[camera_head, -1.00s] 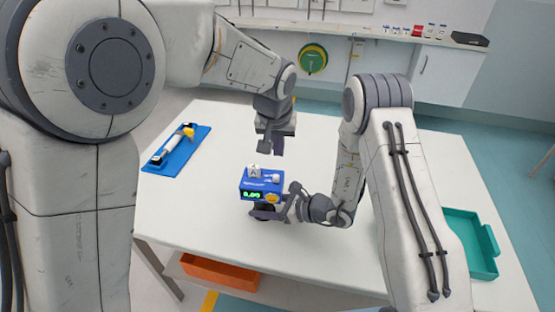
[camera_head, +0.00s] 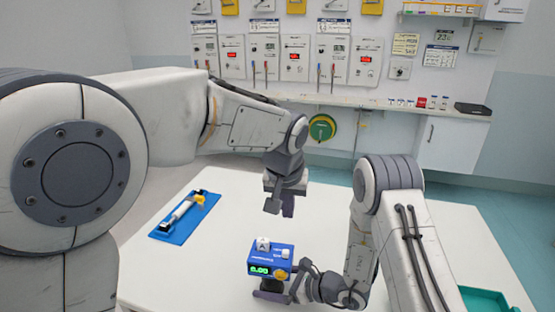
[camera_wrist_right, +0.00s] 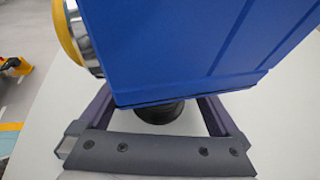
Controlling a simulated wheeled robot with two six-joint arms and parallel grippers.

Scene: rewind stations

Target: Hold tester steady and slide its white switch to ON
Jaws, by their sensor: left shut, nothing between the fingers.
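The tester (camera_head: 259,269) is a blue box with a green display and a yellow knob, upright above a dark base on the table. On its top are a white block marked A (camera_head: 263,244) and a smaller white piece (camera_head: 286,254), perhaps the switch; its setting is too small to read. My left gripper (camera_head: 280,207) is shut and empty, above and apart from the tester. My right gripper (camera_head: 271,295) is at the tester's underside. In the right wrist view its fingers straddle the black base (camera_wrist_right: 160,112); the blue box hides their tips, so contact is unclear.
A blue mat (camera_head: 172,233) with a white-and-yellow tool lies on the white table (camera_head: 225,225) at the left. A teal tray (camera_head: 487,300) is at the right. A shelf and wall panels are behind. The table between mat and tester is clear.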

